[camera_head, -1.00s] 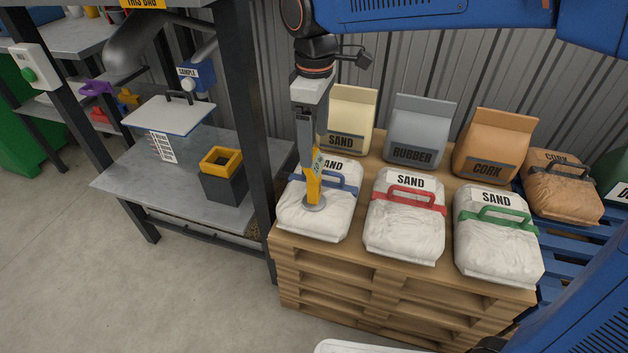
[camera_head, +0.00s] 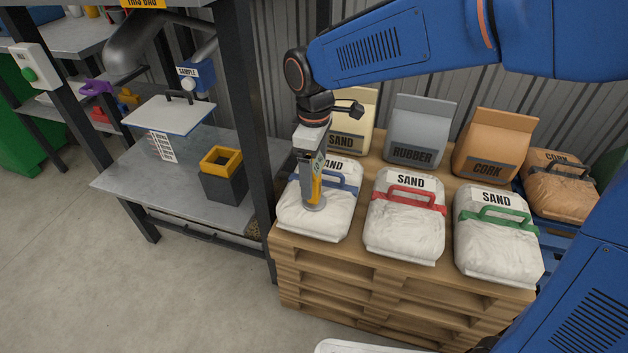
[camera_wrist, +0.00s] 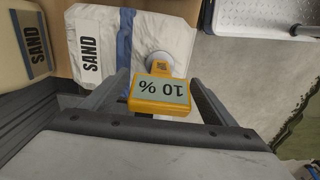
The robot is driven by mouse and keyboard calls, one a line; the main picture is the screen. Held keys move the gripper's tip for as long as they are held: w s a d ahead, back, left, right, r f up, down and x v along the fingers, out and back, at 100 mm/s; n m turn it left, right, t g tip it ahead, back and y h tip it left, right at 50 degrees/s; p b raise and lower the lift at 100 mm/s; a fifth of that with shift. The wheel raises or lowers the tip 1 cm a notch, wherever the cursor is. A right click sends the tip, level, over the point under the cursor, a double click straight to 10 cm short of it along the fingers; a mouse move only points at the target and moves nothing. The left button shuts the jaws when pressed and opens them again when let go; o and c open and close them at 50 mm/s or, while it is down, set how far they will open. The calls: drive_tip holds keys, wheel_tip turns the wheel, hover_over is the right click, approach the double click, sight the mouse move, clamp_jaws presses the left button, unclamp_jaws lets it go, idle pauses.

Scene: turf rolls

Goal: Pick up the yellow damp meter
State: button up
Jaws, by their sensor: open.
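The yellow damp meter (camera_head: 317,190) stands upright on the white sand bag with the blue band (camera_head: 338,215), its round grey foot on the bag. In the wrist view the meter (camera_wrist: 160,94) shows its display, reading "10 %" upside down, with the round foot beyond it. My gripper (camera_head: 309,186) is lowered over the meter and points down. In the wrist view its fingers (camera_wrist: 160,80) are apart, one on each side of the meter, with a gap visible on both sides. In the head view the near finger hides part of the meter.
Sand bags with red (camera_head: 405,225) and green (camera_head: 497,245) handles sit to the right on the wooden pallet (camera_head: 380,290). Upright sand, rubber (camera_head: 418,130) and cork (camera_head: 493,145) bags stand behind. A dark rack post (camera_head: 248,130) rises close to the left.

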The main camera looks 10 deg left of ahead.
drive_tip(key=c, duration=1.5)
